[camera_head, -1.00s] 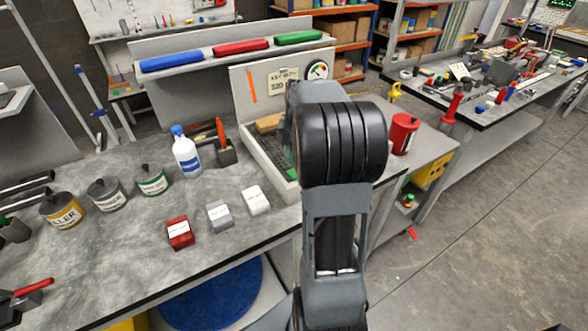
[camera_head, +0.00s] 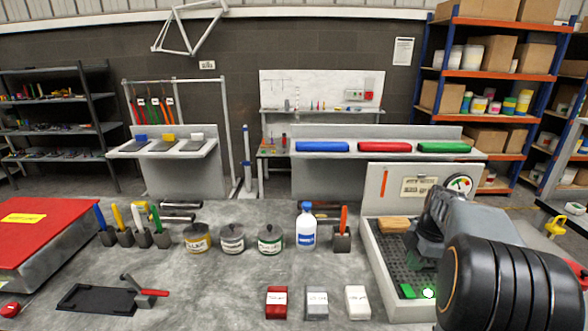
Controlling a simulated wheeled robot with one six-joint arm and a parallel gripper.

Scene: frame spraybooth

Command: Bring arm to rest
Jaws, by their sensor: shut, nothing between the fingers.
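My arm reaches in from the lower right, its black ribbed joint large in the foreground. Its grey link runs back and left to the wrist. My gripper (camera_head: 427,252) is a dark shape below the wrist, over the grey tray (camera_head: 373,283) with a dark perforated floor. It looks shut and empty. The fingertips are hard to make out against the dark floor, and I cannot tell their exact height above it.
Red (camera_head: 277,302), grey (camera_head: 317,302) and white (camera_head: 358,302) blocks lie left of the tray. A wooden block (camera_head: 394,225) lies at the tray's back. A white bottle (camera_head: 306,228) and lidded pots (camera_head: 233,239) stand behind. A gauge panel (camera_head: 420,186) rises behind the tray.

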